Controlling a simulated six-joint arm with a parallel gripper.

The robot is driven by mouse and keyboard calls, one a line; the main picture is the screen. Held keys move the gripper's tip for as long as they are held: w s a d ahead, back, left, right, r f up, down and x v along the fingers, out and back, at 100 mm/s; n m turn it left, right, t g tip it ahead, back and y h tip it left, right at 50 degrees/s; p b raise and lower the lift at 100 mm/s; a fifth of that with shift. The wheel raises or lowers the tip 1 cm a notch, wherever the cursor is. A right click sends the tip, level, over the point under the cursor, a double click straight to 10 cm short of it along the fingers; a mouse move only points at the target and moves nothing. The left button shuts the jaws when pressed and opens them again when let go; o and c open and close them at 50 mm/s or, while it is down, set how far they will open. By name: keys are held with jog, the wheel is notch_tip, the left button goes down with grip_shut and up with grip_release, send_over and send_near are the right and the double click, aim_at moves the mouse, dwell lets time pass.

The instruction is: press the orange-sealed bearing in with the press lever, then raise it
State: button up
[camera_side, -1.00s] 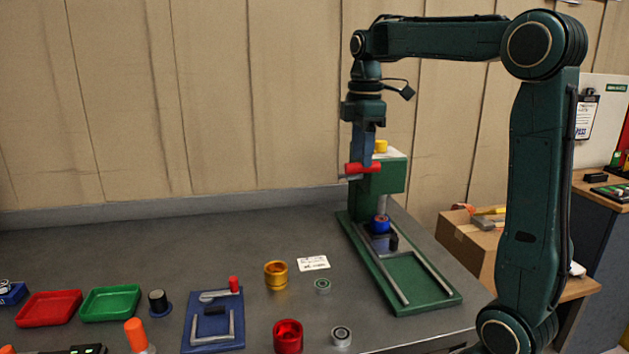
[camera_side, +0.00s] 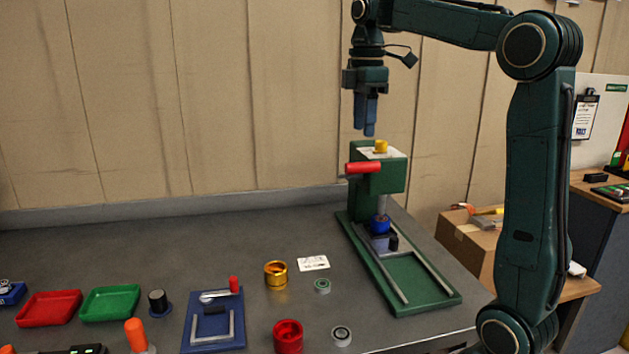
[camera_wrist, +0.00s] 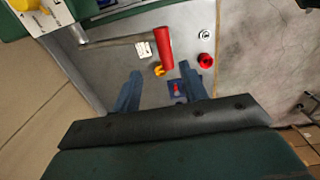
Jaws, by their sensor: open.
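The green press (camera_side: 384,170) stands at the right of the bench, on a green base with two grey rails. Its lever has a red handle (camera_side: 363,167) sticking out to the left, roughly level. The handle also shows in the wrist view (camera_wrist: 165,47), ahead of my fingers. My gripper (camera_side: 367,118) is open and empty, above the press head and clear of the handle. A blue part (camera_side: 380,224) sits under the press ram on a dark block. I cannot make out an orange seal there.
A gold ring (camera_side: 276,274), a green-sealed bearing (camera_side: 322,286), a red cup (camera_side: 288,337) and a grey bearing (camera_side: 341,336) stand on the bench. A blue fixture (camera_side: 213,325) and red and green trays are further left. A yellow knob (camera_side: 381,146) tops the press.

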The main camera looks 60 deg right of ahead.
notch_tip(320, 180, up, 6)
dwell(0.6)
jog(key=shift+s+a+r, duration=0.1)
jog(key=shift+a, duration=0.05)
jog(key=s+a+f+m+t, duration=0.2)
jog(key=s+a+f+m, duration=0.2)
jog(key=s+a+f, duration=0.3)
jog(key=s+a+f+m+t, duration=0.3)
jog(key=s+a+f+m, duration=0.2)
jog(key=f, duration=0.8)
jog(key=s+a, duration=0.3)
jog(key=a, duration=0.1)
jog(key=shift+a+f, duration=0.25)
jog(key=shift+a, duration=0.05)
